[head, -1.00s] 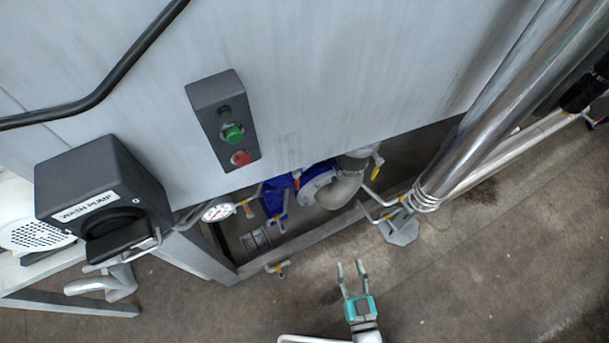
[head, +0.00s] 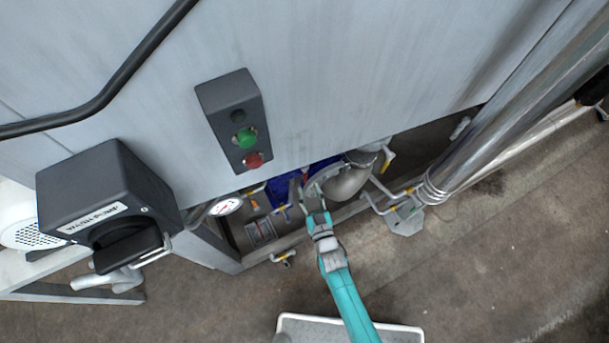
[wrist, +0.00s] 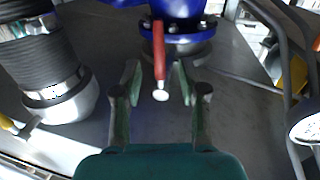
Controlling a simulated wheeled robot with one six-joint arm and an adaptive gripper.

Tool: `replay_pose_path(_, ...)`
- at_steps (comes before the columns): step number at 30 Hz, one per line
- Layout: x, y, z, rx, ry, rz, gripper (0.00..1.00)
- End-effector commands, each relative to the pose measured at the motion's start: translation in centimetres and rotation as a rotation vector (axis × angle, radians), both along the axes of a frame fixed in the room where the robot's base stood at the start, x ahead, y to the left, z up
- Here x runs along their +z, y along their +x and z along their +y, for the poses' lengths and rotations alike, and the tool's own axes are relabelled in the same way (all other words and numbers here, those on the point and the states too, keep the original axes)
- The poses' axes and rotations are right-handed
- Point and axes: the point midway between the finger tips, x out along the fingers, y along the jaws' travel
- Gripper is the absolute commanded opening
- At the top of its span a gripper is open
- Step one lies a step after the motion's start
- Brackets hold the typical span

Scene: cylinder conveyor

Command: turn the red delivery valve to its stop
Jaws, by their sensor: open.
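The red valve lever (wrist: 159,52) shows in the wrist view, hanging from the blue valve body (wrist: 188,8), with a pale round end. My gripper (wrist: 157,78) is open, with one finger on each side of the lever's lower end. I see a gap on both sides, but I cannot tell the depth between fingers and lever. In the head view my gripper (head: 307,198) reaches under the grey cabinet in front of the blue parts (head: 325,163).
A grey bent pipe (head: 350,182) lies just right of my gripper, and a gauge (head: 225,206) to its left. A button box (head: 235,120) and the wash pump switch (head: 105,205) are on the cabinet. A ribbed hose (wrist: 45,65) stands at left in the wrist view.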

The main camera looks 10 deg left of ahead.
Motion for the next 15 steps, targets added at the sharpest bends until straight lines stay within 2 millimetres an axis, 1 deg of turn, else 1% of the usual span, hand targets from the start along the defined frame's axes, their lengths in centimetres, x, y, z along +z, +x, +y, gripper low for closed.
replay_pose_path(1,0.1,1.0,0.4,0.0,0.0,-0.001,0.42)
replay_pose_path(6,0.1,3.4,1.4,-0.001,-0.001,0.0,0.42)
replay_pose_path(10,0.0,4.7,1.9,-0.001,0.0,0.0,0.42)
replay_pose_path(15,0.0,5.4,2.2,-0.001,0.0,0.001,0.42)
